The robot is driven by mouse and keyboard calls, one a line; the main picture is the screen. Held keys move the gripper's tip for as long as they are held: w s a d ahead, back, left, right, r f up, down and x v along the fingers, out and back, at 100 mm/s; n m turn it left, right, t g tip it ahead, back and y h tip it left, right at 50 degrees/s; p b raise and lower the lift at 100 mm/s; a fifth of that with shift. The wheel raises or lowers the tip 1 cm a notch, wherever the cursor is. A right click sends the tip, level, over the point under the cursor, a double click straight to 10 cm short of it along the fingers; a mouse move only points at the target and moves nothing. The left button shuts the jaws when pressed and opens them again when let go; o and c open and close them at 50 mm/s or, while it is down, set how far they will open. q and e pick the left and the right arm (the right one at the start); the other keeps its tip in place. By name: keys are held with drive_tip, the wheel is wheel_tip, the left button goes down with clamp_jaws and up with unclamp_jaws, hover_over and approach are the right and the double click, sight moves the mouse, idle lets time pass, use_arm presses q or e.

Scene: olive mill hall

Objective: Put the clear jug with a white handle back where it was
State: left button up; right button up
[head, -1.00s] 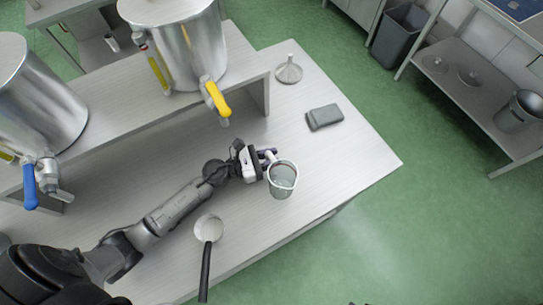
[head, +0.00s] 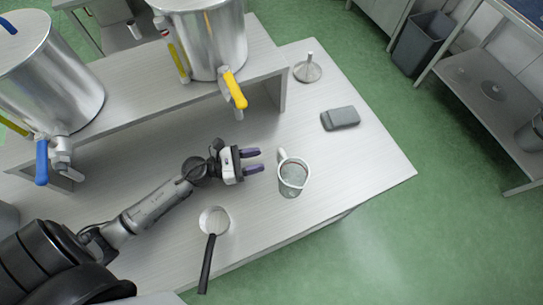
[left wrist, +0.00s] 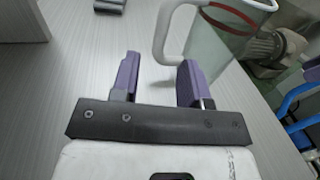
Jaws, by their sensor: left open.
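The clear jug with a white handle (head: 293,178) stands upright on the steel table (head: 360,165), right of the middle in the head view. Its white handle (head: 281,154) points up and to the left. My left gripper (head: 253,160) is open and empty, a short gap to the left of the jug, with its purple fingers pointing towards it. In the left wrist view the jug (left wrist: 215,45) is beyond the open fingers (left wrist: 158,80), its handle at the upper middle. My right gripper is not in view.
A ladle or pan with a black handle (head: 207,262) lies left of the jug, near the front edge. A grey block (head: 340,118) and a metal funnel (head: 307,70) are behind. A raised shelf (head: 150,92) carries two steel tanks with taps (head: 236,90).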

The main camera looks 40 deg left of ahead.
use_arm(q)
drive_tip(key=shift+v, duration=1.9)
